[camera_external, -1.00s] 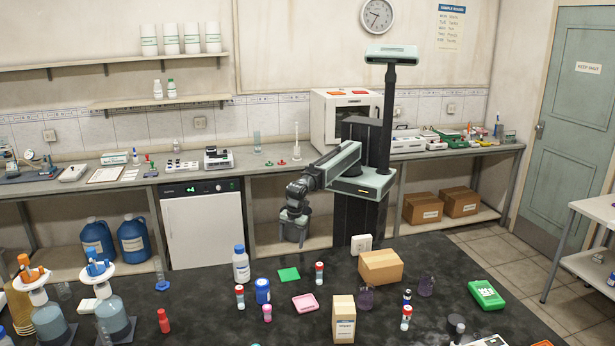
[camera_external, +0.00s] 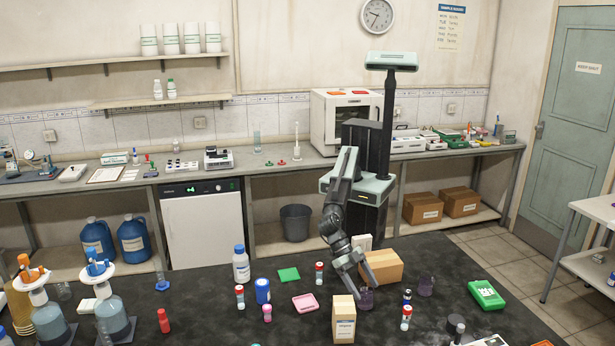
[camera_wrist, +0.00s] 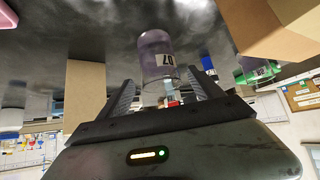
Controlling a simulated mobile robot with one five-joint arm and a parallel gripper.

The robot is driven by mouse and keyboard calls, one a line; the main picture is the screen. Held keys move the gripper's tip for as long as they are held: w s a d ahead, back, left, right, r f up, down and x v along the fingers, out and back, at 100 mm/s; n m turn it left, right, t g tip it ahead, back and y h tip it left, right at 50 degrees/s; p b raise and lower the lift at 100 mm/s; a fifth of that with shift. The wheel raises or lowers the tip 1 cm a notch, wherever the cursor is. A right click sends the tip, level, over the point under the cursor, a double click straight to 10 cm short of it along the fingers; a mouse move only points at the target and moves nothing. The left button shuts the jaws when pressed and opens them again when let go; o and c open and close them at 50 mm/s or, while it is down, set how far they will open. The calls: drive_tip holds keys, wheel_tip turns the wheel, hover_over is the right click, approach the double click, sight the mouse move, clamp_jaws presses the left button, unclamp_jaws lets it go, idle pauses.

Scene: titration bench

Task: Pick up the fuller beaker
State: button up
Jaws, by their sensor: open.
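Two purple-tinted beakers stand upright on the dark bench: a near beaker (camera_external: 366,300) and a second beaker (camera_external: 426,286) to its right. My gripper (camera_external: 361,284) is lowered at the near beaker, open. In the wrist view, the near beaker (camera_wrist: 156,52) appears upside down, with purple liquid in its lower part, clear glass above and a white number label. It lies ahead of and between the two spread fingers (camera_wrist: 164,88); contact cannot be made out. The second beaker's fill level is too small to compare.
A cardboard box (camera_external: 381,267) stands close behind the near beaker, and a tall tan carton (camera_external: 343,320) close at its front left. Small capped bottles (camera_external: 406,312) stand to the right, with a green case (camera_external: 486,294) further right. A pink tray (camera_external: 305,303) lies left.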

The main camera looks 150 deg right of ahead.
sight(371, 299)
drive_tip(key=b+x, duration=0.3)
drive_tip(key=x, duration=0.2)
drive_tip(key=shift+f+b, duration=0.2)
drive_tip(key=shift+b, duration=0.1)
drive_tip(key=shift+a, duration=0.1)
drive_tip(key=shift+r, duration=0.2)
drive_tip(key=shift+c, duration=0.7)
drive_tip(key=c, duration=1.5)
